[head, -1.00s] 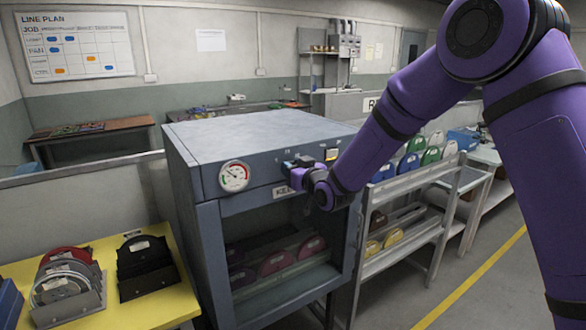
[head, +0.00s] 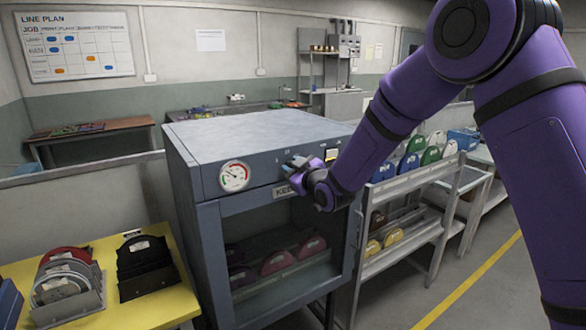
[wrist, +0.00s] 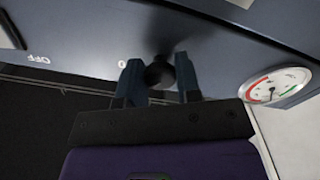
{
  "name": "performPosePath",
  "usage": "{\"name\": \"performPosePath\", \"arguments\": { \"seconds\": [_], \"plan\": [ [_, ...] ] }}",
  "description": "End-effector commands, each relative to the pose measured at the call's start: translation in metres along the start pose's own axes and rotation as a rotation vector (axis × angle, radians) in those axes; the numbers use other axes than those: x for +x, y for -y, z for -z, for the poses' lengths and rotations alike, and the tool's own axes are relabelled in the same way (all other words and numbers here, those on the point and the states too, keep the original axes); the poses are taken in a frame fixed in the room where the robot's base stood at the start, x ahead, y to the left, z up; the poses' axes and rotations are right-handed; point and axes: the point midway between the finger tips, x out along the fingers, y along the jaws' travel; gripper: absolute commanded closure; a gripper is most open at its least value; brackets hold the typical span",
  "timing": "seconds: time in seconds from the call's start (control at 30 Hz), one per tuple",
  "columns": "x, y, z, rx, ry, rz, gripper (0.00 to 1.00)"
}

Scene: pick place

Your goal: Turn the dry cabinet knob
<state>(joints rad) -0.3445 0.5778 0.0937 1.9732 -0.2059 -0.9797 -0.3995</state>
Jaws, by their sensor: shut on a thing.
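The dry cabinet (head: 270,130) is a grey-blue box with a glass-fronted door, in the middle of the head view. Its dark round knob (wrist: 159,72) shows in the wrist view on the front panel, between the two fingers of my gripper (wrist: 158,78). The fingers are shut on the knob, one on each side. An "OFF" mark and a "0" mark are printed on the panel beside it. In the head view my gripper (head: 292,170) is at the top front panel, right of the gauge, and hides the knob.
A round gauge (head: 234,176) sits on the panel left of the knob. A yellow table (head: 180,305) with reels in holders stands at the left. A metal rack (head: 400,245) with coloured reels stands close on the right. The floor at the lower right is clear.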

Motion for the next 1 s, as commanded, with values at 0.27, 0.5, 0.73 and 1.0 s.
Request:
{"name": "performPosePath", "arguments": {
  "seconds": [0.27, 0.5, 0.73, 1.0],
  "plan": [
    [0.0, 0.0008, 0.0004, -0.255, 0.0, 0.002, 0.92],
    [0.0, 0.0006, 0.0003, -0.429, 0.0, 0.002, 0.92],
    [-0.0001, 0.0005, 0.0002, -0.533, 0.0, 0.002, 0.92],
    [-0.0002, 0.0, -0.0002, -0.581, 0.001, 0.002, 0.92]
  ]
}}
